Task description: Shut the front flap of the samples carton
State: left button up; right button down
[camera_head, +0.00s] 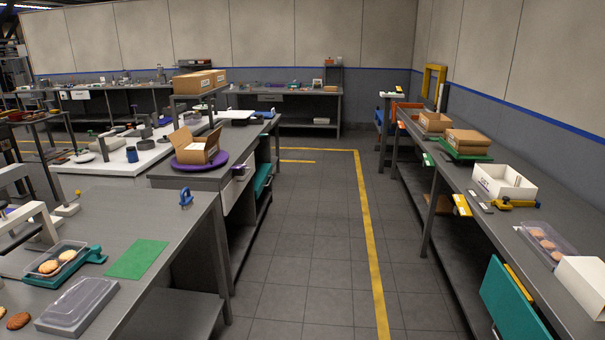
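An open brown cardboard carton (195,155) stands on a round purple disc (218,168) on the grey bench left of the aisle. It has a white label on its near side. At least one flap stands up at its right, and another spreads at its left. I cannot read the label, so I cannot tell whether it is the samples carton. Other brown cartons (193,83) sit on a raised shelf behind it. Neither of my grippers is in view.
The near left bench holds a clear tray of biscuits (55,262), a grey lidded box (78,306) and a green mat (137,259). The right bench carries brown cartons (468,142) and a white open box (504,184). The tiled aisle (315,235) between is clear.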

aim_at(214, 135)
jog(key=i+z, duration=0.2)
jog(key=i, duration=2.2)
jog(key=i+u, duration=0.2)
jog(key=i, duration=0.3)
jog(key=i+l+u, duration=0.1)
jog(key=i+u, duration=0.15)
jog(key=i, duration=0.25)
jog(key=i+l+u, duration=0.2)
jog(key=i, duration=0.3)
jog(key=i+j+u, duration=0.1)
jog(key=i+u, duration=0.55)
jog(key=i, duration=0.15)
